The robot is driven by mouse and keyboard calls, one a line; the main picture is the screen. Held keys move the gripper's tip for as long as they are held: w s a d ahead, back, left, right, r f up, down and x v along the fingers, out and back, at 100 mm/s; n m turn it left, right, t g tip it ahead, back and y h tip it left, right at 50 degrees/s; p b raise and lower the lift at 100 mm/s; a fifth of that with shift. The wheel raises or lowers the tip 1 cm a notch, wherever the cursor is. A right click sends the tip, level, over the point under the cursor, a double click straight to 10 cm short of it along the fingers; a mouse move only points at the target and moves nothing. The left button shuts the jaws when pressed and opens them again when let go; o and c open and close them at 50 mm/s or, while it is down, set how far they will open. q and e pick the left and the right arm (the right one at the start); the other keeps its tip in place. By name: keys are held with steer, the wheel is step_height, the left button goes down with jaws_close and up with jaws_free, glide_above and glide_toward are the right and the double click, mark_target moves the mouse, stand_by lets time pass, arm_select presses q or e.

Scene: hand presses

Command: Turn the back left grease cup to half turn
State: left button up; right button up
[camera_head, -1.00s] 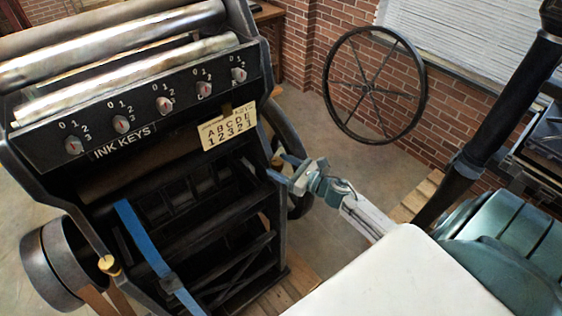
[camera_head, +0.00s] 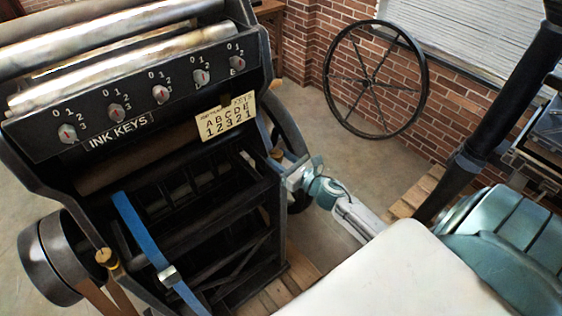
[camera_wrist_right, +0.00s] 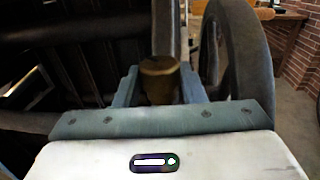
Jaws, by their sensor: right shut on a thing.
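A brass grease cup (camera_wrist_right: 158,78) stands between the two fingers of my right gripper (camera_wrist_right: 158,90) in the right wrist view. The gripper is shut on it, with a blue-grey finger on each side. In the head view the same cup (camera_head: 277,154) is small, at the right side of the black press, and my right gripper (camera_head: 287,167) is there. Another brass grease cup (camera_head: 103,256) sits on the press's left side, away from the gripper. The turn marking of the held cup is too small to read. My left gripper is not in view.
The black press (camera_head: 150,180) carries rollers, a row of ink keys (camera_head: 160,94) and a letter-and-number card (camera_head: 227,116). A blue strap (camera_head: 140,230) crosses its front. A dark wheel (camera_wrist_right: 238,60) stands close right of the gripper. A large spoked wheel (camera_head: 375,80) is near the brick wall.

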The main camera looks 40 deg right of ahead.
steer(key=shift+a+m+h+b, duration=0.2)
steer(key=shift+m+h+b, duration=0.3)
steer(key=shift+m+h, duration=1.2)
steer(key=shift+n+h, duration=0.4)
steer(key=o, duration=1)
steer(key=s+b, duration=0.5)
steer(key=s, duration=0.6)
steer(key=shift+b, duration=0.3)
steer(key=shift+w+a, duration=0.1)
